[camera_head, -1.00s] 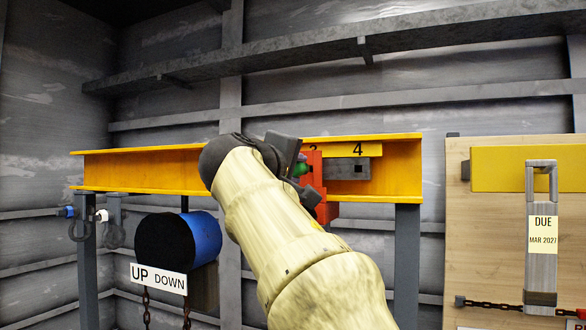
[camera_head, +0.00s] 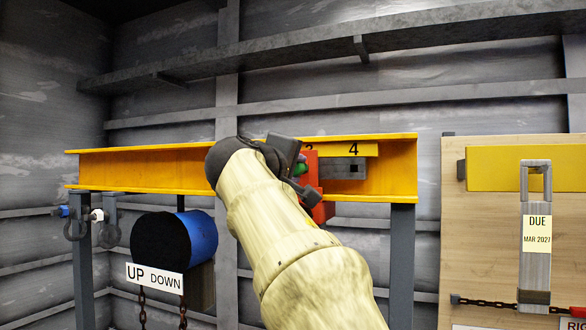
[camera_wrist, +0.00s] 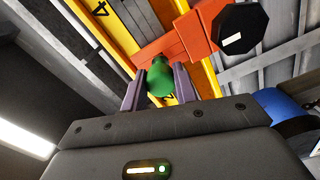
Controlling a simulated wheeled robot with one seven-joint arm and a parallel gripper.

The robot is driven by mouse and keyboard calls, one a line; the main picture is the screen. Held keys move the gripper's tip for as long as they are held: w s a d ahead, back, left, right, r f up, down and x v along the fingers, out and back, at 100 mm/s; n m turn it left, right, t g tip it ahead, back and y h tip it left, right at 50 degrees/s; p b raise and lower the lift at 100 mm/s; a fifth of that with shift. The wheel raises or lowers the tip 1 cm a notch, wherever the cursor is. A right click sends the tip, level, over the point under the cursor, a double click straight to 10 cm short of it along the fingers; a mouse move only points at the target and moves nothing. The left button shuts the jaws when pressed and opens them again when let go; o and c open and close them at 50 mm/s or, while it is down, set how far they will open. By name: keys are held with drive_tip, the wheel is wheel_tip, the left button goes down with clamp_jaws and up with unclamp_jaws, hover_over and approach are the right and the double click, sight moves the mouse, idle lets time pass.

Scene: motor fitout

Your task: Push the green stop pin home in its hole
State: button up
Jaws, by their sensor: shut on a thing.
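The green stop pin (camera_wrist: 160,78) sits between the two fingers of my gripper (camera_wrist: 160,88) in the wrist view, and they are shut on it. Its far end meets or lies just in front of an orange-red block (camera_wrist: 187,42); how deep it sits and its hole are hidden. In the head view a bit of green pin (camera_head: 302,169) shows between my gripper (camera_head: 300,172) and the orange-red block (camera_head: 322,211). My arm hides the rest.
The block is at a yellow beam (camera_head: 140,165), beside a grey plate (camera_head: 343,172) with a dark square hole under the number 4. A blue drum (camera_head: 203,240) hangs left. A wooden board (camera_head: 475,240) with a padlock-like tag stands right.

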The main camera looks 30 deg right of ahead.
drive_tip(key=shift+w+d, duration=0.3)
drive_tip(key=shift+d, duration=0.15)
drive_tip(key=o, duration=1)
drive_tip(key=shift+o, duration=0.2)
drive_tip(key=shift+s+a+f+b, duration=0.15)
drive_tip(key=shift+s+a+b, duration=0.2)
drive_tip(key=shift+a, duration=0.15)
drive_tip(key=b+v, duration=0.6)
drive_tip(key=v, duration=1)
drive_tip(key=shift+s, duration=0.1)
